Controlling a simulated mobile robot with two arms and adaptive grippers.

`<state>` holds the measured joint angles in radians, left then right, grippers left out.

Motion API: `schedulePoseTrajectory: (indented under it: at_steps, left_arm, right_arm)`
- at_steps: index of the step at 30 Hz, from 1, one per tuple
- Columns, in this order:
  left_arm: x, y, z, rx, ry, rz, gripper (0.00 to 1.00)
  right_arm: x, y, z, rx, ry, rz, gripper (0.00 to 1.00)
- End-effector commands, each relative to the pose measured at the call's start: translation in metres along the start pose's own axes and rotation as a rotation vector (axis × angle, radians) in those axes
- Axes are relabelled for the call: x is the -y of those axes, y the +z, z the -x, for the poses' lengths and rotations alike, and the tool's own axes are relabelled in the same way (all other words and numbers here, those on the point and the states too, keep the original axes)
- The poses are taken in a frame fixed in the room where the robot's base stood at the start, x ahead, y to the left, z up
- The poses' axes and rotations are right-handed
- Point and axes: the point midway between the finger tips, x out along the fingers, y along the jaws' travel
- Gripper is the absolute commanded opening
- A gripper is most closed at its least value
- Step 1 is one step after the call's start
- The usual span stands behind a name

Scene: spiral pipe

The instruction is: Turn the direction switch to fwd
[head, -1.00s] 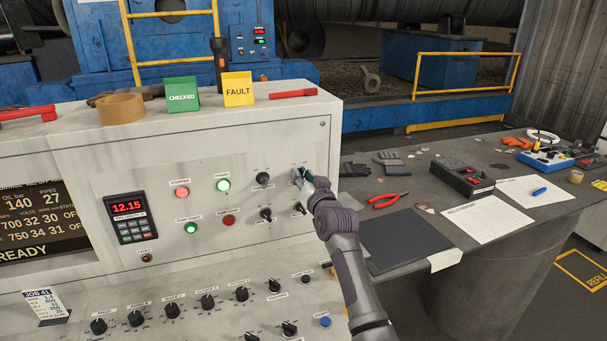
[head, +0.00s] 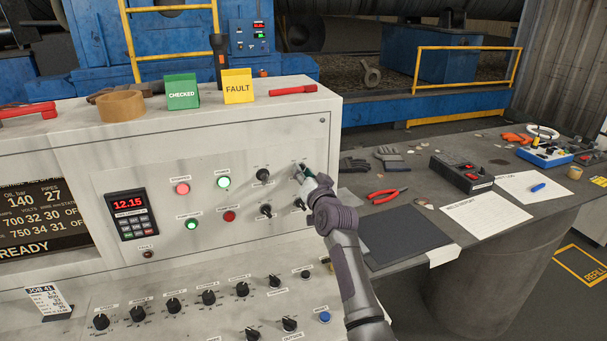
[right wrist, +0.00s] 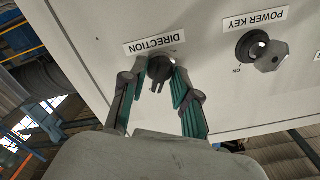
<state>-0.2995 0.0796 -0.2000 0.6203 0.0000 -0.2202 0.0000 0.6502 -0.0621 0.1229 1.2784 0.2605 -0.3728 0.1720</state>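The direction switch (right wrist: 160,68) is a round black knob with a narrow grip bar. It sits beside the DIRECTION label (right wrist: 154,45), which appears upside down in the right wrist view. The position marks around the knob are too small to read. My right gripper (right wrist: 159,70) is open, its two green-padded fingers on either side of the knob. I cannot tell whether either finger touches it. In the head view, my right gripper (head: 304,175) is at the panel's upper right and hides the switch. My left gripper is not in view.
A power key switch (right wrist: 262,50) with a grey key is beside the direction switch. Other knobs and lit buttons fill the white console (head: 270,125). A dark worktable (head: 400,195) with pliers (head: 387,193), gloves and papers stands to the right.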

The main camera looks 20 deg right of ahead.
Motion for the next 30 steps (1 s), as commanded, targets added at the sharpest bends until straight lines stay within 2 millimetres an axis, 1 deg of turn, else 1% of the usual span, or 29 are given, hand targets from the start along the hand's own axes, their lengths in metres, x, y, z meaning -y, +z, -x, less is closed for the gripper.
schedulePoseTrajectory:
  at_steps: [1, 10, 14, 17, 27, 30]
  left_arm:
    - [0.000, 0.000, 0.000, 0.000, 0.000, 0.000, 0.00]
    - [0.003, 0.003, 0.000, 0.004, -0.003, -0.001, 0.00]
    - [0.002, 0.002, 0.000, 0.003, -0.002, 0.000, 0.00]
    - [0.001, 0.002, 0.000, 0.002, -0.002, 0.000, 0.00]
    - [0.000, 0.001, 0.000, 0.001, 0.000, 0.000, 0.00]
    - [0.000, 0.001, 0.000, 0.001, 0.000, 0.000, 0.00]
  right_arm:
    - [-0.001, 0.002, 0.000, 0.004, 0.001, -0.001, 0.36]
    - [0.000, 0.001, 0.001, 0.002, 0.000, 0.000, 0.36]
    - [0.000, 0.001, 0.007, 0.001, 0.000, 0.000, 0.36]
    - [0.000, 0.002, 0.019, 0.002, 0.000, 0.000, 0.36]
    - [-0.001, 0.002, 0.084, 0.002, 0.001, 0.000, 0.36]
    - [-0.001, 0.002, 0.100, 0.003, 0.001, 0.000, 0.36]
